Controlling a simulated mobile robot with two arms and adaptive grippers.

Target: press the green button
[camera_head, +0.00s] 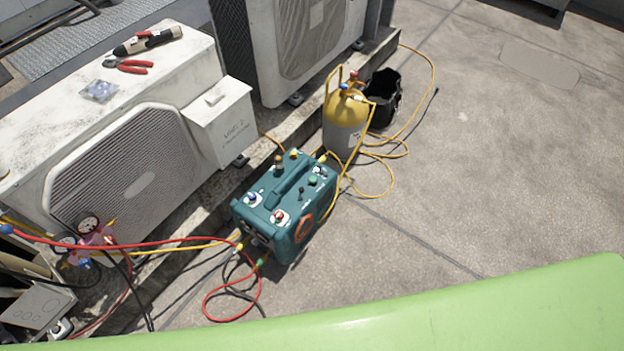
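A teal recovery machine (262,222) with a top handle stands on the concrete roof near the middle of the view. On its top panel, toward the right end, sits a small round green button (312,180). It is small in the picture, so I cannot tell whether it is pressed in. A blue knob (252,198) and a red knob (278,216) sit at the near left end of the panel. Neither of my grippers is in view, and nothing covers the button.
A yellow-topped grey cylinder (345,125) and a black bucket (382,98) stand behind the machine. A white condenser (130,170) is on the left, with pliers (130,67) on top. Hoses (218,298) lie around the machine. Open concrete is on the right.

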